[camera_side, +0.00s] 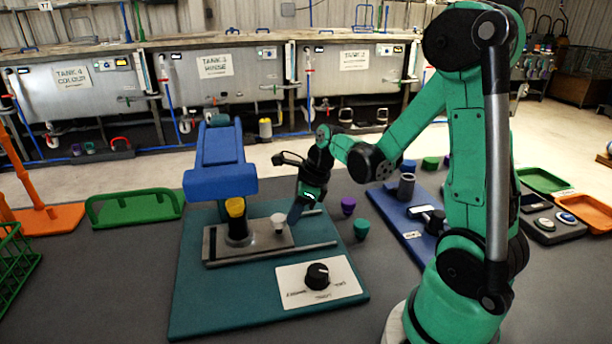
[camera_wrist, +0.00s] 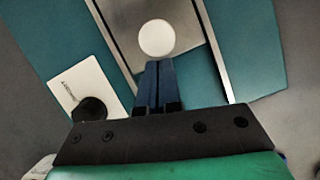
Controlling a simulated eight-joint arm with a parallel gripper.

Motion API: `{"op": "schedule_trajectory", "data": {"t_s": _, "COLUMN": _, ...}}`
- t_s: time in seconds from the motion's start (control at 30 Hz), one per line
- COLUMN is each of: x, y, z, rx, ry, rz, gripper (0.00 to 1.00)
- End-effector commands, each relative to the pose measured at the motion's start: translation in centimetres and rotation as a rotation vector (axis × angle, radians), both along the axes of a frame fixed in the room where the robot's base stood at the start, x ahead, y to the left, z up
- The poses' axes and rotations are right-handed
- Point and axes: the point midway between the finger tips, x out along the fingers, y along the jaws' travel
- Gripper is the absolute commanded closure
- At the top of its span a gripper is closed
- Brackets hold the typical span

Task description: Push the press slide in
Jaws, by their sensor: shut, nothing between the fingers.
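The press slide (camera_side: 222,249) is a grey metal plate lying between two rails on the teal base board, partly below the blue press (camera_side: 220,160). A dark cylinder with a yellow top (camera_side: 236,218) stands on it. A pale round knob (camera_side: 278,221) stands near the slide's right end; it shows as a white disc in the wrist view (camera_wrist: 157,38). My gripper (camera_side: 293,219) is shut and empty, its blue fingers pointing down just right of the knob. In the wrist view the fingertips (camera_wrist: 158,64) sit right by the knob's edge; I cannot tell whether they touch.
A white panel with a black dial (camera_side: 317,275) lies in front of the slide. The rails (camera_side: 322,245) run on to the right past the slide. Purple (camera_side: 348,205) and green (camera_side: 361,229) cups stand right of my gripper. A blue board (camera_side: 405,220) lies farther right.

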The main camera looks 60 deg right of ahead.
Motion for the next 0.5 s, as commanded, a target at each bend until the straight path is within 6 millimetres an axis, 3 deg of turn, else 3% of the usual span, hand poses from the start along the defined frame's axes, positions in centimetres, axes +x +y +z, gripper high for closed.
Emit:
{"op": "schedule_trajectory", "data": {"t_s": 0.13, "x": 0.86, "y": 0.9, "z": 0.0, "rx": 0.0, "ry": 0.0, "rz": 0.0, "gripper": 1.0}}
{"op": "schedule_trajectory", "data": {"t_s": 0.5, "x": 1.01, "y": 1.0, "z": 0.04, "rx": 0.002, "ry": -0.007, "rz": 0.001, "gripper": 1.0}}
